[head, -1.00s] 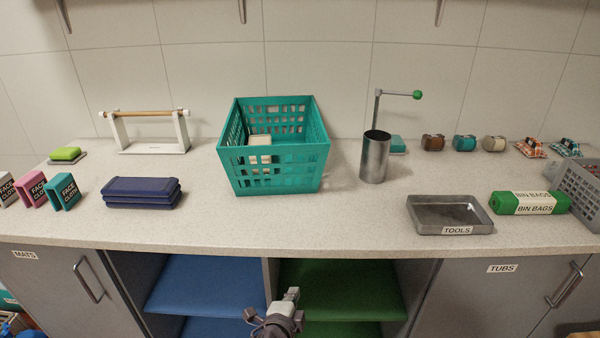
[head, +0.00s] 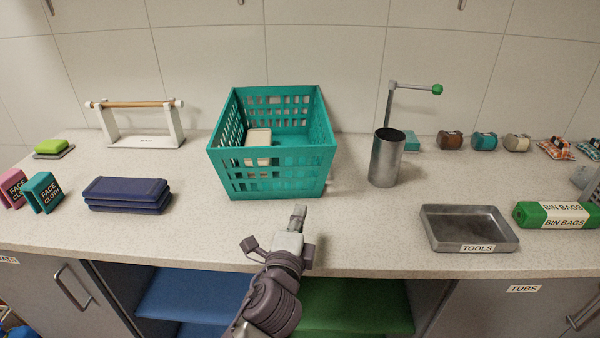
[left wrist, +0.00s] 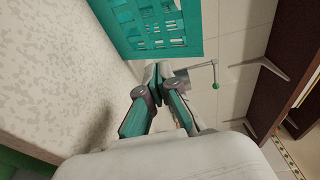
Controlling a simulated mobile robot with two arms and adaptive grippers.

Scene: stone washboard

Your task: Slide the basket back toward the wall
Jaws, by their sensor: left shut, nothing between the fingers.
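The teal basket (head: 275,172) stands upright on the worktop, a short gap in front of the tiled wall. A pale block (head: 258,138) lies inside it. My left gripper (head: 299,212) is shut and empty, over the worktop just in front of the basket's front side, right of its middle. In the left wrist view the closed fingertips (left wrist: 158,68) are close below the basket's teal wall (left wrist: 150,22). I cannot tell whether they touch it. My right gripper is not in view.
A steel cylinder (head: 386,160) stands right of the basket, beside a post with a green knob. A tools tray (head: 470,243) is at the front right. Folded navy cloths (head: 126,195) and a wooden-bar stand (head: 143,140) are to the left. The tiled wall (head: 330,62) runs behind.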

